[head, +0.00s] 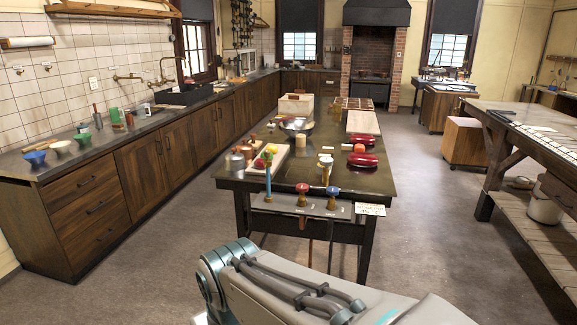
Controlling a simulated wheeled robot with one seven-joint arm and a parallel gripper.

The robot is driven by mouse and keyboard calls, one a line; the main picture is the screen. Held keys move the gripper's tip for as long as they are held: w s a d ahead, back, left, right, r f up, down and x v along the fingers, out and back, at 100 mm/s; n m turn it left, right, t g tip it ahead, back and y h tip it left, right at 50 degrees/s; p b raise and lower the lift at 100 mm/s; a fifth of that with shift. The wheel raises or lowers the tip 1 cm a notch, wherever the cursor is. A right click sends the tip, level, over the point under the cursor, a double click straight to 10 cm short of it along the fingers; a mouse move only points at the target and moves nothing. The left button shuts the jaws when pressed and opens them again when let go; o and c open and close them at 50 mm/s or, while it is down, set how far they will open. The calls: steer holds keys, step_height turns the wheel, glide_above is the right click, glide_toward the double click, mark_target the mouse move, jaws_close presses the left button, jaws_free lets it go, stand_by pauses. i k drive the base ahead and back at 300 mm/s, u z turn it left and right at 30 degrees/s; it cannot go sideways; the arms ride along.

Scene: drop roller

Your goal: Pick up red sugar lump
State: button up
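I cannot single out a red sugar lump with certainty. Among several small items near the front left of the dark central table (310,173), a tiny red piece (268,158) shows beside green and yellow ones, too small to identify. Two glossy dark red oval objects (362,160) lie on the table's right side and look larger than a lump. Part of my grey arm crosses the bottom of the head view. My gripper is outside the picture, so its fingers and anything in them are hidden.
A strip with a red knob (303,188) and a blue knob (333,191) is at the table's front edge. A metal bowl (294,126) and a pale board (363,122) are farther back. Counters line the left; a workbench (530,125) stands right.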

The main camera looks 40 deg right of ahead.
mark_target(258, 163)
steer(key=z, duration=0.85)
steer(key=i, duration=2.15)
